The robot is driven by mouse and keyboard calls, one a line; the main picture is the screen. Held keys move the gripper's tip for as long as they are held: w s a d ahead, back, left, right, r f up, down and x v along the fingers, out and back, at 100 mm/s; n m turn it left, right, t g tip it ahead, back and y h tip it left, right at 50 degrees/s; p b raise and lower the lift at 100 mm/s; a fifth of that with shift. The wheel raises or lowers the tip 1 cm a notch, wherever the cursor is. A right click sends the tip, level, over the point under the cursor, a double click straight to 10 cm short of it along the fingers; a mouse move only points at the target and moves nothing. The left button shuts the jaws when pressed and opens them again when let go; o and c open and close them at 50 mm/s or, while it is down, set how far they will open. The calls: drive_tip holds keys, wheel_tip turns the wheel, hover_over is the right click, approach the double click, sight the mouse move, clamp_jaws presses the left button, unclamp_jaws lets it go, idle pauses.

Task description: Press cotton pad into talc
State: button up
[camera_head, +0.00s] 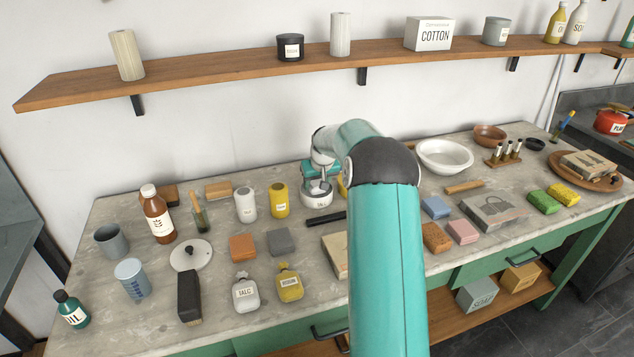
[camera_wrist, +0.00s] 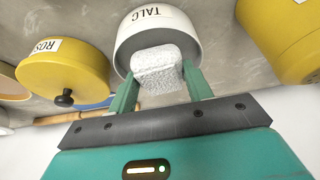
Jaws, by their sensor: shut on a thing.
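The talc pot (camera_wrist: 190,37) is a round white container labelled TALC, in the upper middle of the wrist view. It also shows in the head view (camera_head: 317,198) on the table, below my gripper (camera_head: 320,177). In the wrist view, my gripper (camera_wrist: 160,76) is shut on a white, speckled cotton pad (camera_wrist: 160,62). The far end of the pad overlaps the pot's opening. I cannot tell whether the pad touches the talc, as the powder is hidden. In the head view the pad cannot be made out.
A yellow pot (camera_wrist: 62,70) with a black knob stands left of the talc pot in the wrist view; another yellow container (camera_wrist: 285,38) is on the right. A round pale lid (camera_head: 191,256) and a white talc bottle (camera_head: 246,293) lie nearer. A wooden shelf (camera_head: 250,70) runs above.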

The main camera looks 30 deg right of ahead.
sight(317, 183)
drive_tip(key=shift+f, duration=0.45)
idle(0.6)
drive_tip(key=shift+r, duration=3.55)
